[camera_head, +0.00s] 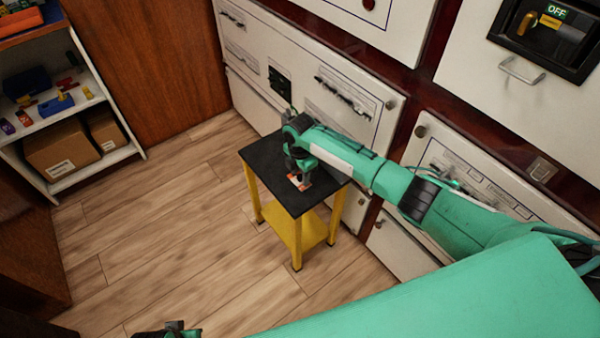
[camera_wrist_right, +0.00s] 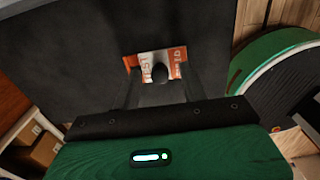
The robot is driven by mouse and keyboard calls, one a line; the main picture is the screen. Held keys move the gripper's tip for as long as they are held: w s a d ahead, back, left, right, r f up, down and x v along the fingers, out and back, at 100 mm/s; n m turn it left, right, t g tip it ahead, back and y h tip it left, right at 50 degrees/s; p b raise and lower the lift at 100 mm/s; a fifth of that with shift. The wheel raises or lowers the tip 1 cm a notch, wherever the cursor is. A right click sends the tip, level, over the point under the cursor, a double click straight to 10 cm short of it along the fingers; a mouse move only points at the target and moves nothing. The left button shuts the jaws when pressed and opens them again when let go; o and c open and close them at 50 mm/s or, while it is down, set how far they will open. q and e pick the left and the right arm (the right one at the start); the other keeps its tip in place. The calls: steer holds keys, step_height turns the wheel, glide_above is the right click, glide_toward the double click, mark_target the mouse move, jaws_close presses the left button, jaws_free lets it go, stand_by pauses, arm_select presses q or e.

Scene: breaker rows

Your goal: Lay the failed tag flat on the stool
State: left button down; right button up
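The failed tag (camera_head: 299,182), orange and white, shows at the black top of the small yellow-legged stool (camera_head: 265,157). In the right wrist view the tag (camera_wrist_right: 148,66) looks flat against the dark stool top, with a small dark knob in front of it. My right gripper (camera_head: 299,173) points down just over the tag. In the wrist view its fingers (camera_wrist_right: 160,82) are spread, one on each side of the knob, with visible gaps. Only a bit of my left gripper (camera_head: 170,331) shows at the bottom edge; its fingers are not clear.
White breaker cabinets (camera_head: 345,85) stand right behind the stool, with handles and an OFF switch (camera_head: 553,25) at upper right. A shelf (camera_head: 75,110) with boxes and small parts is at left. The wooden floor (camera_head: 170,240) left of the stool is clear.

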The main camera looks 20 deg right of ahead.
arm_select(q)
step_height(320, 180, down, 2)
steer(key=shift+p, duration=0.9)
arm_select(e)
step_height(320, 180, up, 14)
arm_select(q)
steer(key=shift+s, duration=0.1)
arm_select(e)
steer(key=shift+f, duration=0.1)
